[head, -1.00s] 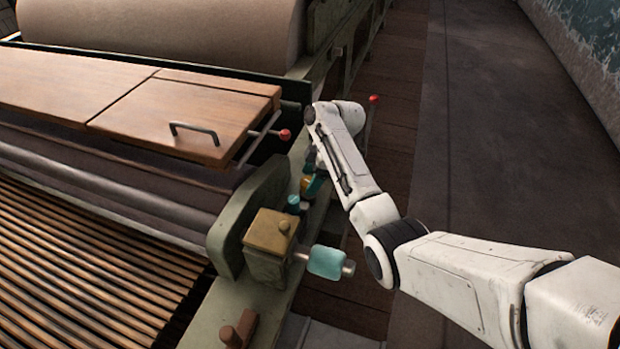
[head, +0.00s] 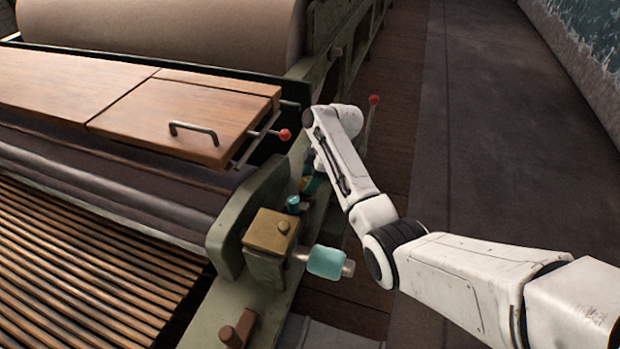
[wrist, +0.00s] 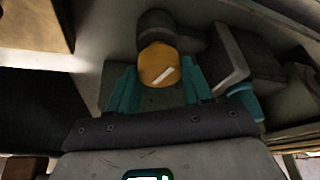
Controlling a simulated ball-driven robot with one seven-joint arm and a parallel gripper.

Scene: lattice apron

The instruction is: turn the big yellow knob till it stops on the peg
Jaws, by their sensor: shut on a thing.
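The big yellow knob (wrist: 155,64) shows in the wrist view, with a pale slanted mark on its face. My gripper (wrist: 160,78) has its teal fingers on both sides of the knob and is shut on it. In the head view only a small yellow patch of the knob (head: 307,184) shows beside the machine's side frame, mostly hidden by my wrist and fingers. A dark round part (wrist: 156,26) sits just behind the knob. I cannot tell which part is the peg.
A brass-topped box (head: 270,232) with a teal-handled crank (head: 327,262) stands nearer on the frame. A red-tipped lever (head: 285,135) sticks out by the wooden lid (head: 185,115); another red-tipped lever (head: 374,100) stands beyond my arm. The floor (head: 500,150) at right is clear.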

